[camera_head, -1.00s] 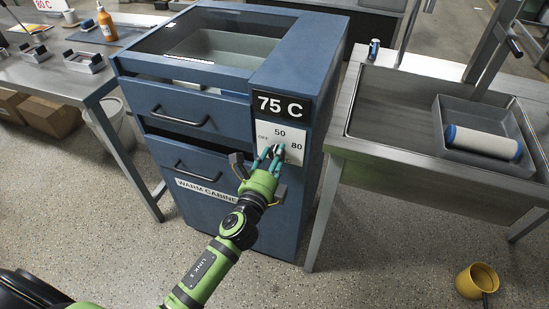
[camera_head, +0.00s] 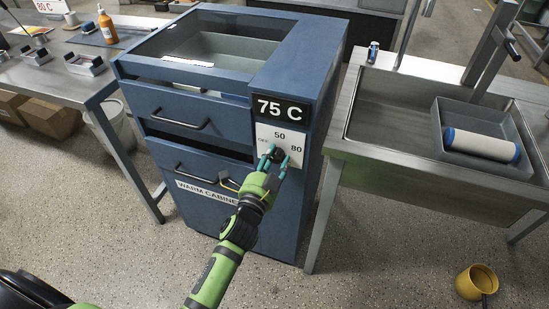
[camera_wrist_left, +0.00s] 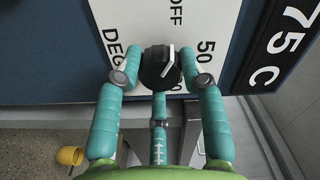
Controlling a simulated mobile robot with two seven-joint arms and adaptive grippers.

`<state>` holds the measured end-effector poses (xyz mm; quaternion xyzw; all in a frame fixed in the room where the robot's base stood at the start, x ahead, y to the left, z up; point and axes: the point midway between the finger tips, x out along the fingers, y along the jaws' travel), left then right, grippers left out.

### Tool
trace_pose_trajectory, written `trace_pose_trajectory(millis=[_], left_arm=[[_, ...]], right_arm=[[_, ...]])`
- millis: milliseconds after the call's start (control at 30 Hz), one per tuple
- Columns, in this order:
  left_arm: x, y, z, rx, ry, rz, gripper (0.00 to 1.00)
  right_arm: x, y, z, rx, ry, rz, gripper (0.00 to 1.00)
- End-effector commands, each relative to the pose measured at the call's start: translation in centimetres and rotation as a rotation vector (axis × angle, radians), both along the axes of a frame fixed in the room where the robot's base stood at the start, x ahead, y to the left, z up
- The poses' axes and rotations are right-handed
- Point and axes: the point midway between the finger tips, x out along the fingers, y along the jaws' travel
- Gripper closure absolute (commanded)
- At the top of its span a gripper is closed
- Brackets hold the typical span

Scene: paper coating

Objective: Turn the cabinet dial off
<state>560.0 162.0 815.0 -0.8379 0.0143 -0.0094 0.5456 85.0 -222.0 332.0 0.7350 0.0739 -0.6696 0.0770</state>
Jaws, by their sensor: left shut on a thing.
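The dark round dial (camera_head: 277,155) sits on a white panel (camera_head: 265,133) on the cabinet front, marked OFF, 50 and 80. The display (camera_head: 280,109) above reads 75 C. My left gripper (camera_head: 275,162) has its teal fingers around the dial. In the left wrist view, the fingers (camera_wrist_left: 160,58) are on both sides of the dial (camera_wrist_left: 155,70), with a third finger below. A white bar on the dial points roughly up in that view, towards the OFF side; its exact setting is unclear. My right gripper is not in view.
The blue warm cabinet (camera_head: 225,125) has two drawer handles left of my arm. A metal sink (camera_head: 385,120) with a tray and a white roll stands at right. A side table (camera_head: 60,80) stands at left. A yellow mug (camera_head: 478,281) is on the floor.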

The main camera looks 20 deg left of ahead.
Motion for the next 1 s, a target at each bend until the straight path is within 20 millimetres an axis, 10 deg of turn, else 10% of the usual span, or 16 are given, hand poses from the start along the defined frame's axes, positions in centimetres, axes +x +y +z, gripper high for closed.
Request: trace_pose_trajectory(millis=[900, 933, 1000], left_arm=[[0.10, 0.23, 0.23, -0.189, 0.001, 0.003, 0.92], [0.10, 0.23, 0.23, -0.188, 0.001, 0.003, 0.56], [0.10, 0.20, 0.21, -0.188, 0.001, 0.003, 0.36]], right_arm=[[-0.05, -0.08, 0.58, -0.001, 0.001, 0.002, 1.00], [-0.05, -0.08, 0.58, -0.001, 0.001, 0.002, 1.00], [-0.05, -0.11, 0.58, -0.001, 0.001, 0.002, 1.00]])
